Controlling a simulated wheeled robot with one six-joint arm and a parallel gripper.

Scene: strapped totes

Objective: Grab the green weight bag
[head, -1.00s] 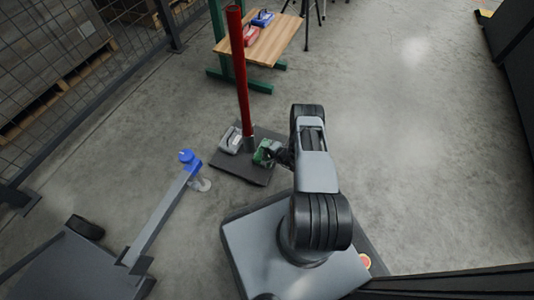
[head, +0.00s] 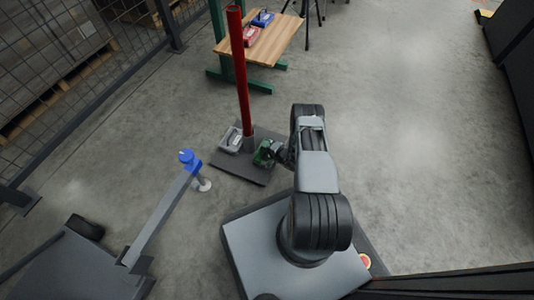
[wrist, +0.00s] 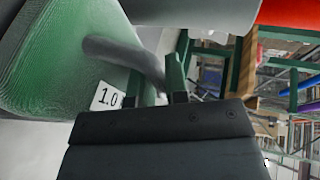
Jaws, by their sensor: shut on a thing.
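The green weight bag (head: 264,155) is at the right side of the dark base plate in the head view. In the wrist view the green bag (wrist: 60,60) fills the upper left, with a white "1.0" label and a grey strap handle. My gripper (head: 279,153) reaches it from the right. In the wrist view my gripper (wrist: 157,88) is shut on the bag's handle, which runs between the fingers. I cannot tell whether the bag touches the plate (head: 243,176).
A grey bag (head: 231,140) lies on the plate, left of a red post (head: 238,80). A blue-topped arm (head: 189,160) stands to the left. A wooden table (head: 280,38) behind holds a red bag (head: 251,35) and a blue bag (head: 263,19). The floor at right is clear.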

